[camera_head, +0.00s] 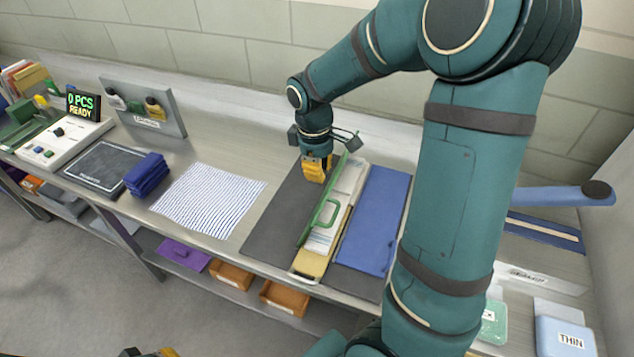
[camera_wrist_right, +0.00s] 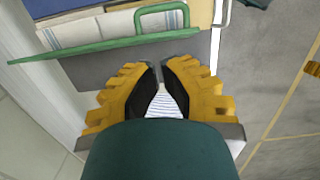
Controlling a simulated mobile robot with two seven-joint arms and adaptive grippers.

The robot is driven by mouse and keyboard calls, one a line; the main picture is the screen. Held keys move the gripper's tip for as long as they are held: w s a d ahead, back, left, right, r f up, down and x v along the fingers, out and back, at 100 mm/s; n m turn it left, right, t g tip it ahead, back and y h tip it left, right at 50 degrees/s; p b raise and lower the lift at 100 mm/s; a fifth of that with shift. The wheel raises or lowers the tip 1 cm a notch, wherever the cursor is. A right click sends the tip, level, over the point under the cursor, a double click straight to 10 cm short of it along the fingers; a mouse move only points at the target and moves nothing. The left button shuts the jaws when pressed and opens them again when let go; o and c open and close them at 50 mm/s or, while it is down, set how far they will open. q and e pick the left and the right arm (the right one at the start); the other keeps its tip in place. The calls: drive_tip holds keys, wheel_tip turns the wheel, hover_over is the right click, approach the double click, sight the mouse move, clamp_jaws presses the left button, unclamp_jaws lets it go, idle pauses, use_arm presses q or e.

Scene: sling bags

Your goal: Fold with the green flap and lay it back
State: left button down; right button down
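The green flap (camera_head: 322,213), a long thin panel with a loop handle, stands raised nearly edge-on along the left side of the yellow panel (camera_head: 310,262). A folded pale striped cloth (camera_head: 348,185) lies beside it on the yellow panel. The flap also shows in the right wrist view (camera_wrist_right: 85,50), with its handle against the cloth. My right gripper (camera_head: 315,172) is beside the flap's far end, left of it, above the dark mat. In the wrist view its fingertips (camera_wrist_right: 160,68) are almost together with nothing seen between them.
A blue panel (camera_head: 375,220) lies right of the yellow one. The dark mat (camera_head: 277,222) is bare at left. A striped cloth (camera_head: 207,200) and a folded blue stack (camera_head: 147,174) lie further left.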

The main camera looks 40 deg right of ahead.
wheel_tip(320, 180, up, 2)
drive_tip(key=c, duration=1.1)
unclamp_jaws()
drive_tip(key=shift+s+r, duration=0.1)
drive_tip(key=shift+r, duration=0.1)
drive_tip(key=shift+o, duration=0.4)
drive_tip(key=shift+s+d+f, duration=0.15)
drive_tip(key=m+t+y+b, duration=0.5)
drive_tip(key=m+t+y, duration=0.6)
drive_tip(key=m+y, duration=0.25)
approach(334, 213)
drive_tip(key=shift+m+h, duration=0.45)
drive_tip(key=shift+m, duration=0.1)
drive_tip(key=x, duration=1)
drive_tip(key=shift+s, duration=0.15)
